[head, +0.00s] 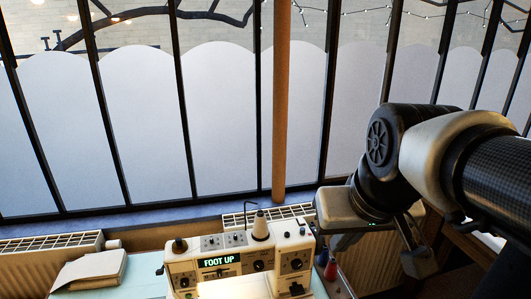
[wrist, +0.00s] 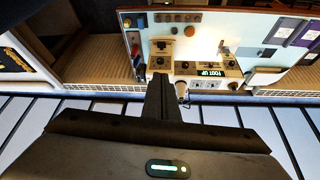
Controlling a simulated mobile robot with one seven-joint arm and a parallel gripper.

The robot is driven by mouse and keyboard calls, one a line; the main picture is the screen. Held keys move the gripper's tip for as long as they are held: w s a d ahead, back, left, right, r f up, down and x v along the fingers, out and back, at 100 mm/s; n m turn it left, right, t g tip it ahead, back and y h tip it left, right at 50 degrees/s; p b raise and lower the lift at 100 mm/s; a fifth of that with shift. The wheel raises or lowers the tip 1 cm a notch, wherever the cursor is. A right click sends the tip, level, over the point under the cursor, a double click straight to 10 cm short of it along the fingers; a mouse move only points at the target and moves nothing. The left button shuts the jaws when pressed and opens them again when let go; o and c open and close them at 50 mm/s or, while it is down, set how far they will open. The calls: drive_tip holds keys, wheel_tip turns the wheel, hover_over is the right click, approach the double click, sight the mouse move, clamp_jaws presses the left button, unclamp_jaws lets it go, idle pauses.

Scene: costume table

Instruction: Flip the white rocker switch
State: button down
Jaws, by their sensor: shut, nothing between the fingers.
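A cream sewing machine (head: 229,262) with a lit "FOOT UP" display stands low in the middle of the head view. Its panel carries dark knobs and small controls. The machine also shows in the wrist view (wrist: 208,63), turned upside down. I cannot make out which small control on it, if any, is the white rocker switch. My gripper (wrist: 160,78) is shut and empty in the wrist view, its fingers pointing toward the machine and overlapping its edge in the picture. Whether the fingertips touch anything cannot be told. In the head view my arm is at the right, beside the machine.
Radiators (head: 52,244) and a barred window stand behind. Dark purple packets (wrist: 284,30) lie on the mat in the wrist view.

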drive_tip(key=w+b, duration=0.1)
drive_tip(key=w, duration=1.4)
drive_tip(key=n+g+b, duration=0.1)
drive_tip(key=n, duration=0.1)
hover_over(300, 219)
drive_tip(key=s, duration=0.4)
wheel_tip(300, 219, down, 9)
drive_tip(key=shift+d+r+y, duration=0.2)
drive_tip(key=shift+d+y, duration=0.1)
drive_tip(key=shift+d, duration=0.15)
drive_tip(key=x, duration=0.4)
drive_tip(key=s+x, duration=0.1)
drive_tip(key=x, duration=0.9)
drive_tip(key=shift+s+f+p, duration=0.15)
drive_tip(key=shift+f+p, duration=0.1)
drive_tip(key=shift+p, duration=0.05)
